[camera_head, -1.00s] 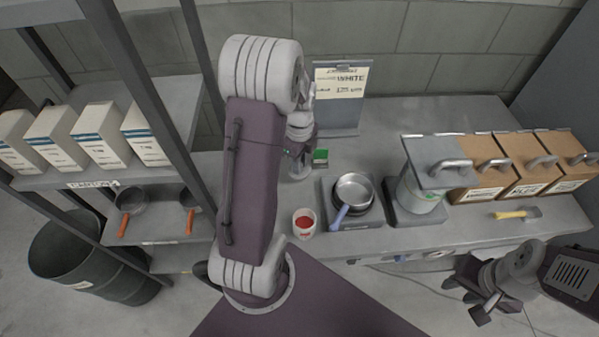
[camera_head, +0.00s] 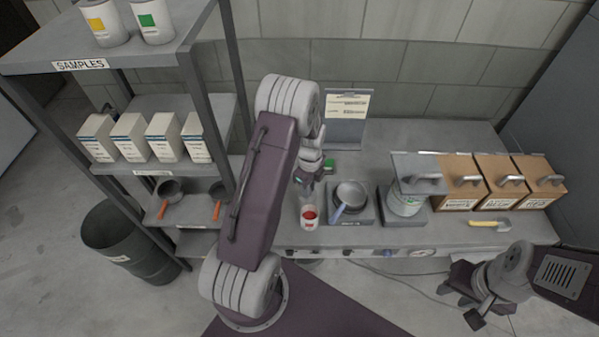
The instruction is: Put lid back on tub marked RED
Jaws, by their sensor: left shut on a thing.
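A small white tub with a red top or red contents (camera_head: 310,217) stands at the bench's front edge, left of a pan. I cannot tell whether the red is its contents or a marking. My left gripper (camera_head: 304,184) is over the bench behind this tub, apart from it. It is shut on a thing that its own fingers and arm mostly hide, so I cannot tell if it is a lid. A small green item (camera_head: 329,166) lies just right of the gripper. My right gripper (camera_head: 467,308) hangs empty in front of the bench at lower right, its fingers apart.
Pans (camera_head: 349,195) sit on a grey pad. A big white container (camera_head: 405,204) under a grey plate stands beside brown boxes (camera_head: 459,182). A yellow-handled tool (camera_head: 488,222) lies in front. The sample shelf (camera_head: 165,62) at left holds two tubs. A sign (camera_head: 346,105) stands behind.

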